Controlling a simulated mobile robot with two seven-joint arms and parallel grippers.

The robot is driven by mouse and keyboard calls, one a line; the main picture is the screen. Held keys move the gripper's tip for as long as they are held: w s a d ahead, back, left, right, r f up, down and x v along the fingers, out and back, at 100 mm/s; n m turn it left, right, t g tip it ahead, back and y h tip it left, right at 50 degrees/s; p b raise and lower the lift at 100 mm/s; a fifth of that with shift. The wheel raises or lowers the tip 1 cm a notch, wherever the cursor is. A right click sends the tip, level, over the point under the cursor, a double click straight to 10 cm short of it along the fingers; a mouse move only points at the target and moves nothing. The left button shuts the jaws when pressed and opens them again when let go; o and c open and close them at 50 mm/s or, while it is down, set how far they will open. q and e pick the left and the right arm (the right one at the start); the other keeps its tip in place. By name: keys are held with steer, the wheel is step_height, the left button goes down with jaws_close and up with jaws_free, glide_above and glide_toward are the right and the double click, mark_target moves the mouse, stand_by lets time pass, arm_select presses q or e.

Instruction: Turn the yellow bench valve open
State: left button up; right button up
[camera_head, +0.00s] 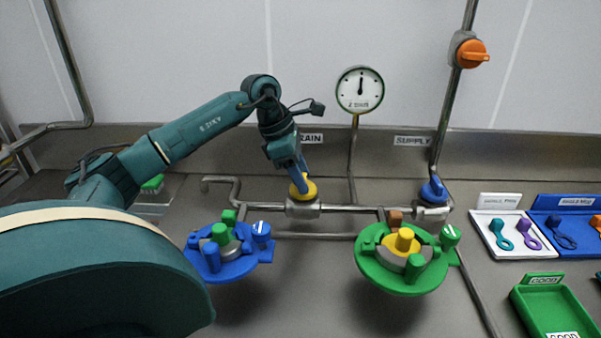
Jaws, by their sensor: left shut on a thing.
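The yellow bench valve (309,191) sits on a grey pipe body (302,209) in the middle of the bench, below the label ending in "RAIN". My left gripper (301,180) comes down on it from above and is shut on its top. The fingers hide part of the valve, so I cannot tell which way its handle points. My right gripper is not in view.
A blue valve (433,191) sits right on the same pipe, and an orange valve (472,54) on the wall pipe. A gauge (360,90) stands behind. A blue fixture (222,265) and green fixture (398,279) stand in front. Trays (560,302) lie right.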

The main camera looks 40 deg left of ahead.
arm_select(q)
steer(key=shift+c, duration=1.2)
steer(key=shift+n, duration=0.4)
steer(key=n+y, duration=0.1)
steer(key=n, duration=0.2)
steer(key=shift+d+n+t+y+b, duration=0.1)
steer(key=shift+n+t+y+b, duration=0.2)
steer(key=shift+t, duration=0.1)
steer(key=n, duration=0.2)
steer(key=n+y, duration=0.1)
steer(key=n, duration=0.1)
steer(key=shift+d+n+t+y, duration=0.15)
steer(key=shift+n+t+y, duration=0.15)
steer(key=shift+t, duration=0.1)
steer(key=n+y, duration=0.1)
steer(key=n, duration=0.3)
steer(key=shift+d+n+y+b, duration=0.1)
steer(key=shift+n+y+b, duration=0.2)
steer(key=shift+y, duration=0.1)
steer(key=shift+d+n+g+y, duration=0.1)
steer(key=shift+n+g+y, duration=0.2)
steer(key=shift+n, duration=0.8)
steer(key=shift+n+g+y, duration=0.2)
steer(key=shift+n+y, duration=0.2)
steer(key=shift+n, duration=0.7)
steer(key=o, duration=1)
